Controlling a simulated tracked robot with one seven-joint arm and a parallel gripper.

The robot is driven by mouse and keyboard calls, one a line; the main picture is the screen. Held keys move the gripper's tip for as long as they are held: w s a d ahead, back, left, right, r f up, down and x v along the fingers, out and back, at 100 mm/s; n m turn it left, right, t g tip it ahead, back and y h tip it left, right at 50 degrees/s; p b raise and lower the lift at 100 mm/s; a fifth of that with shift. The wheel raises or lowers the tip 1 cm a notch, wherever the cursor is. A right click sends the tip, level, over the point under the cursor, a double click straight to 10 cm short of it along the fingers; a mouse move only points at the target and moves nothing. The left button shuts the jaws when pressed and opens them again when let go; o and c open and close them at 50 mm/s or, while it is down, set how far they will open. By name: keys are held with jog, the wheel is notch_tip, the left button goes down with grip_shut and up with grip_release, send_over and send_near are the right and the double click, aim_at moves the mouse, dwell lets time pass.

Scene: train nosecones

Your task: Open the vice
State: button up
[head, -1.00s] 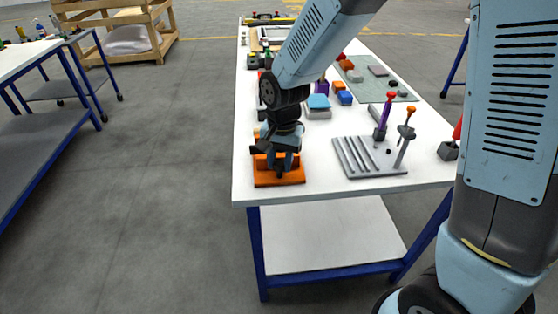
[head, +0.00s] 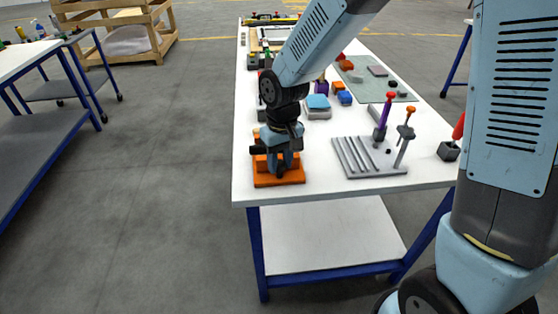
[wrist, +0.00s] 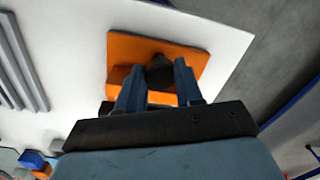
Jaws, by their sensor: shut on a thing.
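The orange vice (head: 279,180) sits at the near left corner of the white workbench. My gripper (head: 279,172) is right over it and hides much of its upper part. In the wrist view the vice (wrist: 185,58) shows as an orange plate with a dark rounded knob (wrist: 159,71) in front of it. My gripper's two blue fingers (wrist: 158,88) stand on either side of the knob and are shut on it. The vice's jaws are mostly hidden, so I cannot tell how far apart they are.
A grey grooved holder (head: 368,160) with upright tools stands to the right of the vice on the white workbench (head: 320,185). Blue and orange blocks (head: 342,92) lie farther back. The bench's near and left edges are close to the vice.

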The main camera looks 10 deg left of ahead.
aim_at(281, 162)
jog(key=shift+w+a+r+n, duration=0.1)
jog(key=shift+w+n, duration=0.05)
jog(key=shift+n, duration=0.25)
dwell(0.3)
jog(key=o, duration=0.8)
jog(key=shift+c, duration=0.2)
notch_tip(281, 162, up, 14)
jog(key=shift+w+d+f, duration=0.15)
jog(key=shift+d+f, duration=0.05)
jog(key=shift+d, duration=0.05)
jog(key=shift+o, duration=1.4)
jog(key=shift+s+a+m+h, duration=0.1)
jog(key=shift+a+m+h, duration=0.1)
jog(key=shift+m, duration=1.25)
jog(key=shift+s+a+m+h, duration=0.1)
jog(key=shift+s+a+m, duration=0.1)
jog(key=shift+m, duration=1.2)
jog(key=shift+s+a+m+h, duration=0.1)
jog(key=shift+a+m, duration=0.1)
jog(key=shift+m, duration=1.25)
